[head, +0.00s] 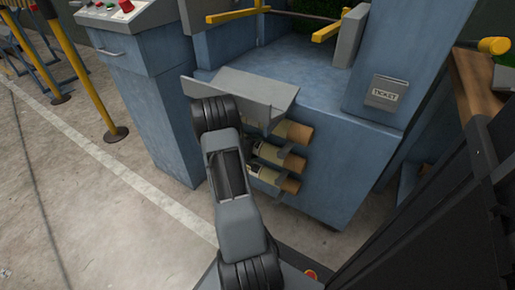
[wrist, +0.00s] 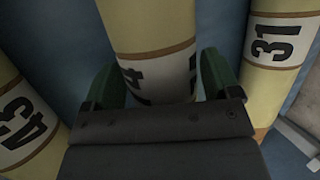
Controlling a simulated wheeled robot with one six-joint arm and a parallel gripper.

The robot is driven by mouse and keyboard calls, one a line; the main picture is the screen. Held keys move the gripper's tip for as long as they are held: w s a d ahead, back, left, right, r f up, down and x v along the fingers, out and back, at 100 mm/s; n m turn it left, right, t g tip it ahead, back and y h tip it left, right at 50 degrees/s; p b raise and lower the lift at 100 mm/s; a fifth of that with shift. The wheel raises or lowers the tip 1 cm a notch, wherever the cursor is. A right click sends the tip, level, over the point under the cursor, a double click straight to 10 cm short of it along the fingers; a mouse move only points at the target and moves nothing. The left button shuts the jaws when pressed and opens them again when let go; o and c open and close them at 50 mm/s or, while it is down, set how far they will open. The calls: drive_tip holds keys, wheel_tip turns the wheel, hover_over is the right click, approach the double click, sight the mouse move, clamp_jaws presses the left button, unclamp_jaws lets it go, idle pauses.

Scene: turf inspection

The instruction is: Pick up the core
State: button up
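Three yellow cores with brown ends lie one above another on the blue cabinet's side: the top core (head: 296,131), the middle core (head: 285,158) and the bottom core (head: 278,179). In the wrist view, the core in the centre (wrist: 150,40) has a white label partly covered by my gripper; a "4" shows. My gripper (wrist: 160,70) has its green fingers on either side of this core, apart from each other, with no clear grip on it. A core labelled 43 (wrist: 27,120) is at left, and one labelled 31 (wrist: 277,45) at right. The head view hides my fingers.
A grey ledge (head: 250,88) juts out above the cores. The blue cabinet (head: 335,165) stands behind them, with a ticket slot (head: 386,93) to the right. A control console (head: 140,90) and a yellow post (head: 87,75) stand left. The concrete floor (head: 100,220) is open at lower left.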

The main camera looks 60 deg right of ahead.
drive_tip(key=c, duration=0.9)
drive_tip(key=shift+r, duration=0.15)
